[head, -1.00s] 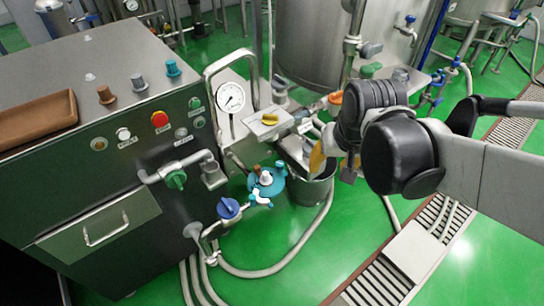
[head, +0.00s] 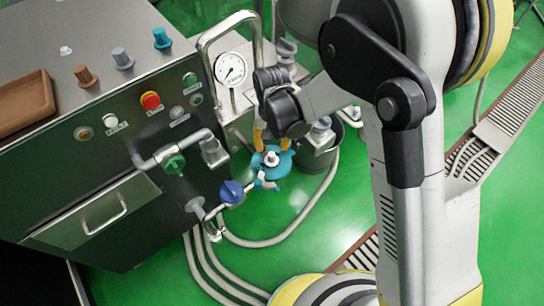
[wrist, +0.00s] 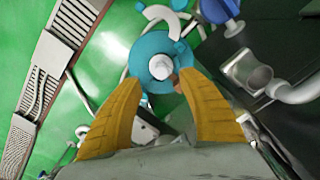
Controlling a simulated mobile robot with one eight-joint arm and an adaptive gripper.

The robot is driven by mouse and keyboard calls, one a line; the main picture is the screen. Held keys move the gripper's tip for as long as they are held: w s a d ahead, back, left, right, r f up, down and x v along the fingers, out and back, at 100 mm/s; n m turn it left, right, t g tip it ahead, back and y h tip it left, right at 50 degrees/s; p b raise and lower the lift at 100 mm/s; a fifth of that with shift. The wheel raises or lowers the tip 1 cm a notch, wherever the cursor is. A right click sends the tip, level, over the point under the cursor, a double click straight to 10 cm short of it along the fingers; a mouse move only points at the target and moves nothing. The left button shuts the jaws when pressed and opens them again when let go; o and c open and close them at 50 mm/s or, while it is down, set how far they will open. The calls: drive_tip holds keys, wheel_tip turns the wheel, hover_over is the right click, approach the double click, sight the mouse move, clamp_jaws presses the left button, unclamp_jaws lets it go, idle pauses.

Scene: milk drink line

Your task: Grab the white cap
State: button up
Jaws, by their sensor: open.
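A white cap-like piece (head: 271,158) sits on top of a round teal body (head: 282,168) near the floor. The wrist view shows this white cap (wrist: 161,67) from above, upright on the teal top (wrist: 150,46). My gripper (head: 270,142) is over the teal body, its yellow fingers pointing down. In the wrist view my gripper (wrist: 158,78) is open and its fingertips lie to either side of the cap in the picture. Nothing is held. I cannot tell how far the fingertips are above the cap.
The steel machine (head: 75,150) stands on the left. Its blue valve (head: 231,192) and grey hoses (head: 272,243) lie close to the teal body. A metal bucket (head: 322,160) is just right of it. Open green floor (head: 320,225) lies in front.

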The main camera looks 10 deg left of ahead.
sight(272, 154)
drive_tip(key=f+b, duration=0.1)
drive_tip(key=f, duration=0.2)
drive_tip(key=f+b, duration=0.2)
drive_tip(key=f, duration=0.2)
drive_tip(key=shift+w+a, duration=0.15)
drive_tip(key=shift+w, duration=0.05)
drive_tip(key=shift+r, duration=0.1)
drive_tip(key=shift+c, duration=0.2)
clamp_jaws()
